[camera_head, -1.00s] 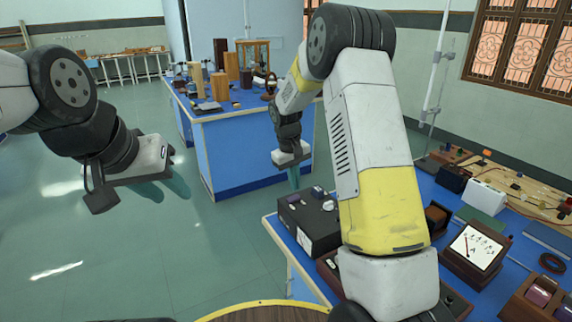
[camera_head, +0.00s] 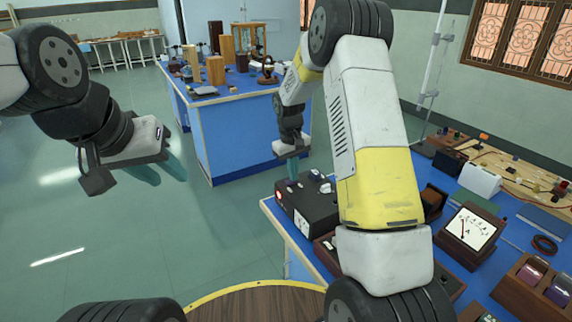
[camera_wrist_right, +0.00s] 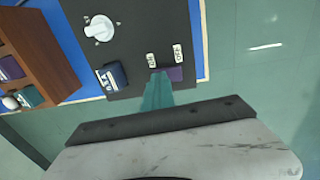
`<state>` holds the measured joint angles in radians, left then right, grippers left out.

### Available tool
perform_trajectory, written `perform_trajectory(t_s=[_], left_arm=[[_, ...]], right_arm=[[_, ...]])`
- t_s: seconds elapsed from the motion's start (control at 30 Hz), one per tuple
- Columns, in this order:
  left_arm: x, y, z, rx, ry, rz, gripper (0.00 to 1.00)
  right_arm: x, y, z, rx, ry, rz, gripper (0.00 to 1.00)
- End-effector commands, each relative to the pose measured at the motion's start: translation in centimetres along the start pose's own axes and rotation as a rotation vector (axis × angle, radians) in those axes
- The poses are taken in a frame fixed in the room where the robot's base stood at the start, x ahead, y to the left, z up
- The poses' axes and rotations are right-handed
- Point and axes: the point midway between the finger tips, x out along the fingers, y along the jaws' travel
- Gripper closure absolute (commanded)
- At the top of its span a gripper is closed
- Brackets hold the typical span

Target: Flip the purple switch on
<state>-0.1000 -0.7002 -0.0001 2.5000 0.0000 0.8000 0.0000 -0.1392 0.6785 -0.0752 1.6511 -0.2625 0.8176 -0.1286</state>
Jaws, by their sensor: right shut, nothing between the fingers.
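The purple switch (camera_wrist_right: 176,73) shows in the right wrist view, near the end of the black box (camera_wrist_right: 140,30), with two small white labels beside it. My right gripper (camera_wrist_right: 158,78) is shut and empty. Its teal fingertips are at the left side of the switch and hide part of it; I cannot tell whether they touch. In the head view, the right gripper (camera_head: 292,178) points down at the left end of the black box (camera_head: 312,218), and the switch cannot be made out. My left gripper (camera_head: 162,174) is open and empty over the floor.
A white knob (camera_wrist_right: 99,28) and a dark blue block (camera_wrist_right: 112,76) are on the same box. A meter (camera_head: 470,228) and other instruments stand to the right on the blue bench. Another blue bench (camera_head: 240,130) stands behind. The floor at left is clear.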

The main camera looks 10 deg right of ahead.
Motion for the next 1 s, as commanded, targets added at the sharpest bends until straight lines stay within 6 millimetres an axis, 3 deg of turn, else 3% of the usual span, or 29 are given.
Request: perform_trajectory(t_s=[0.47,0.8,1.0], left_arm=[[0.0,0.0,0.0,0.000,0.000,0.000,0.64],[0.0,0.0,0.0,0.000,0.000,0.000,0.64],[0.0,0.0,0.0,0.000,0.000,0.000,0.64]], right_arm=[[0.0,-1.7,0.2,-0.003,-0.009,-0.004,1.00],[-0.2,-1.7,0.1,-0.001,-0.005,-0.002,1.00],[-2.2,-1.6,0.3,-0.001,-0.002,-0.001,1.00]])
